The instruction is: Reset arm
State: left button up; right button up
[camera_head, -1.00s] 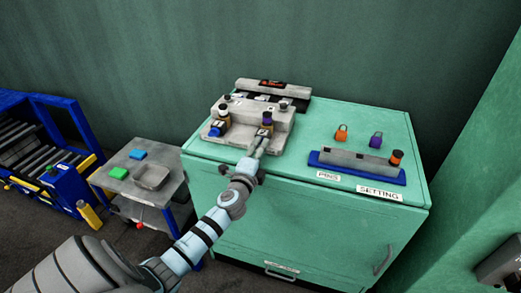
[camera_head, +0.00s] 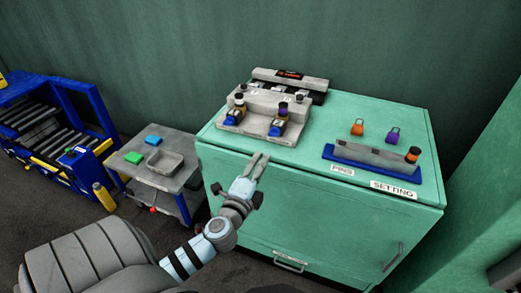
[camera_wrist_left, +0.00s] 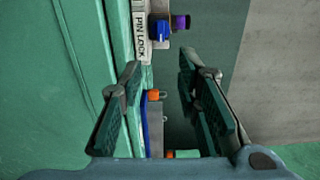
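My left gripper (camera_head: 260,158) is open and empty, just in front of the green cabinet's (camera_head: 300,195) front top edge. In the left wrist view its two fingers (camera_wrist_left: 157,60) stand wide apart with nothing between them. The grey fixture (camera_head: 265,110) on the cabinet top lies beyond the fingertips, apart from them. It bears two blue parts, the left one (camera_head: 233,117) and the right one (camera_head: 276,130), with dark-topped pins behind them. A blue part with a purple-ended pin (camera_wrist_left: 180,22) shows past the fingers in the wrist view. My right gripper is out of view.
A blue tray (camera_head: 372,163) with a grey bar and an orange-black pin sits right on the cabinet. Orange (camera_head: 357,128) and purple (camera_head: 393,135) padlocks stand behind it. A grey cart (camera_head: 180,180) and blue roller rack (camera_head: 90,110) are at left.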

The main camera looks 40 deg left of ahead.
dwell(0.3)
pick_arm(q)
jog(key=s+a+f+n+g+h, duration=0.1)
jog(key=s+f+n+g, duration=0.1)
jog(key=f, duration=0.6)
jog(key=s+f+n+g, duration=0.1)
jog(key=f+n+g, duration=0.1)
jog(key=f, duration=0.6)
jog(key=s+f+n+g+h+p, duration=0.1)
jog(key=s+f+n+g, duration=0.15)
jog(key=s+f, duration=0.45)
jog(key=s+f+n+g+h+p, duration=0.1)
jog(key=s+f+n+g, duration=0.2)
jog(key=f, duration=0.6)
jog(key=s+d+f+n+g+p, duration=0.1)
jog(key=s+d+f+g, duration=0.1)
jog(key=s, duration=0.6)
jog(key=s+d+f+n+g+h+p, duration=0.1)
jog(key=s+d+f, duration=0.3)
jog(key=s, duration=0.5)
jog(key=s+d+f+n+g+h+p, duration=0.1)
jog(key=s+d+f+n+g, duration=0.1)
jog(key=s+d, duration=0.3)
jog(key=s+f+g, duration=0.1)
jog(key=s, duration=0.2)
jog(key=shift+s+f+n, duration=0.25)
jog(key=shift+f+n, duration=0.05)
jog(key=shift+n, duration=0.05)
